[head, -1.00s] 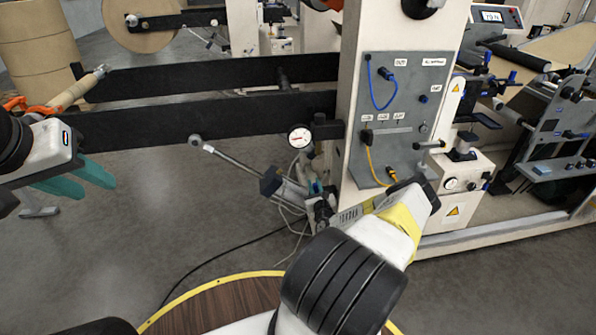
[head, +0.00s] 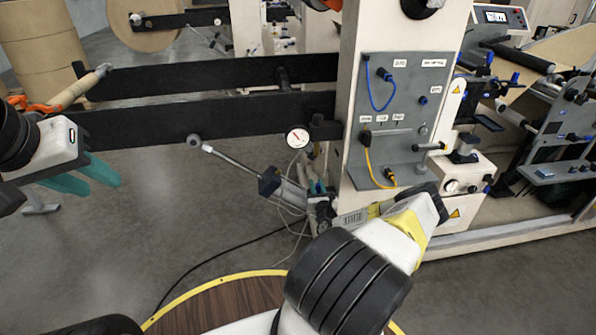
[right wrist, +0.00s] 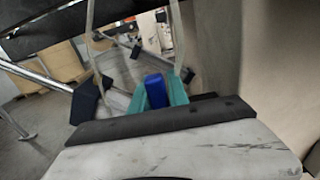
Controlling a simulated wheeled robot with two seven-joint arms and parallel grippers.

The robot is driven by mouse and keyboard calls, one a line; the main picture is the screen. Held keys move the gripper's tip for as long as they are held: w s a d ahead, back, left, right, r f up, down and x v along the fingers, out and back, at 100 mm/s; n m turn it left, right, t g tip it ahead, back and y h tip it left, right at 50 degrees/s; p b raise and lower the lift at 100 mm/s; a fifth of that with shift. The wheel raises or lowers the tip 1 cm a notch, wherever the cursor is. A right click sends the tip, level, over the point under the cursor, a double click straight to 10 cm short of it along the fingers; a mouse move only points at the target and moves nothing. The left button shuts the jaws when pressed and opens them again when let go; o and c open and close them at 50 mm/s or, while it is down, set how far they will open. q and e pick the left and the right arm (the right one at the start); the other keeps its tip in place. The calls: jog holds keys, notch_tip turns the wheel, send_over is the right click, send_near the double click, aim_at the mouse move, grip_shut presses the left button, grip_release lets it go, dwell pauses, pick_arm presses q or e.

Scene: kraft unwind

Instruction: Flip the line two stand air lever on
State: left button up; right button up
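The line two stand air lever seems to be the blue handle (right wrist: 155,90) in the right wrist view. My right gripper (right wrist: 160,98) has its teal fingers close on both sides of this handle and looks shut on it. In the head view, small teal parts of my right gripper (head: 317,187) show low at the foot of the stand, beside a metal cylinder (head: 290,195). My right arm hides much of that area, and the lever cannot be made out there. My left gripper (head: 92,176) is at the far left, its teal fingers apart and empty.
The cream stand carries a grey panel (head: 405,115) with blue and yellow hoses. A gauge (head: 298,138) sits left of the stand. Black horizontal beams (head: 205,115) reach left from it. A slanted rod (head: 228,160) joins the cylinder. Open floor (head: 150,230) lies at left.

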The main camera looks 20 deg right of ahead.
aim_at(319, 191)
jog(key=o, duration=0.3)
jog(key=shift+s, duration=0.1)
jog(key=v, duration=0.7)
jog(key=shift+s, duration=0.3)
jog(key=shift+s, duration=0.1)
